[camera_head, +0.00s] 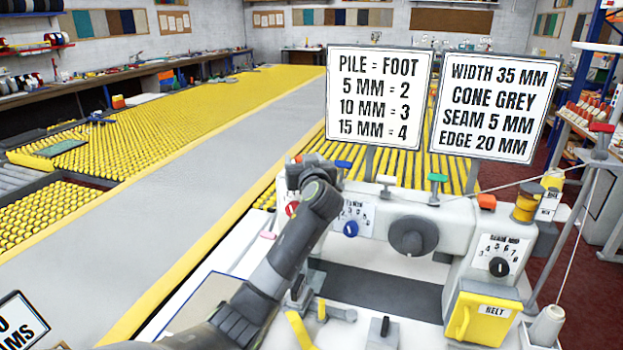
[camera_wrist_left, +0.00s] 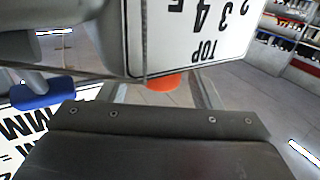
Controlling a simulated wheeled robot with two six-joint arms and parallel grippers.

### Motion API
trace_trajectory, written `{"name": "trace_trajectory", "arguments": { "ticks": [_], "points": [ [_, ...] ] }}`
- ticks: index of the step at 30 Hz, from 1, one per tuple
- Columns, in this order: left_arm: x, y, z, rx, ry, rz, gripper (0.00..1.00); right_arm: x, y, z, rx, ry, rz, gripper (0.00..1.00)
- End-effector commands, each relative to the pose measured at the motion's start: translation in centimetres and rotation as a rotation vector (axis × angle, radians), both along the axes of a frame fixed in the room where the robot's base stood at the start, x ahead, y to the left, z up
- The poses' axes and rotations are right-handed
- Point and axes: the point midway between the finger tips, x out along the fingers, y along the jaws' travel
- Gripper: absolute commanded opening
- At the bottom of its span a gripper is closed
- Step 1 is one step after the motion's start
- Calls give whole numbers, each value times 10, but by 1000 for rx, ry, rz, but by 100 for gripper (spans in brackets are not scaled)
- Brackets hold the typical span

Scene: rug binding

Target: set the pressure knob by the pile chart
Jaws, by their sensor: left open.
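The pile chart (camera_head: 380,96) stands above the machine and reads 5 mm = 2, 10 mm = 3, 15 mm = 4. The job sign (camera_head: 490,107) beside it reads width 35 mm, cone grey, seam 5 mm, edge 20 mm. A red knob (camera_head: 292,208) shows beside my left wrist; I cannot tell its setting or label. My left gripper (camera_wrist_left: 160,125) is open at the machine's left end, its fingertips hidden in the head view.
A blue knob (camera_head: 350,229) and a grey handwheel (camera_head: 413,236) are on the machine front. The seam dial (camera_head: 499,266) and yellow belt cover (camera_head: 482,318) are at the right. A blue-topped lever (camera_head: 343,164) stands close to my left wrist.

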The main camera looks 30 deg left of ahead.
Motion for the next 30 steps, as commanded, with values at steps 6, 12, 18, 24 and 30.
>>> {"name": "trace_trajectory", "arguments": {
  "ticks": [6,12,18,24,30],
  "points": [
    [-24,-24,-4,-3,-3,-3,58,0,0,-13,0,0,0,36],
    [-52,-51,-4,-4,-4,-4,58,0,0,-24,0,0,0,36],
    [-83,-80,-5,-8,-3,-4,58,0,0,-37,0,0,0,36],
    [-107,-103,-3,-6,-1,-3,58,0,0,-45,0,0,0,36],
    [-118,-113,-2,-4,1,-1,58,0,0,-48,0,0,0,36]
  ]
}}
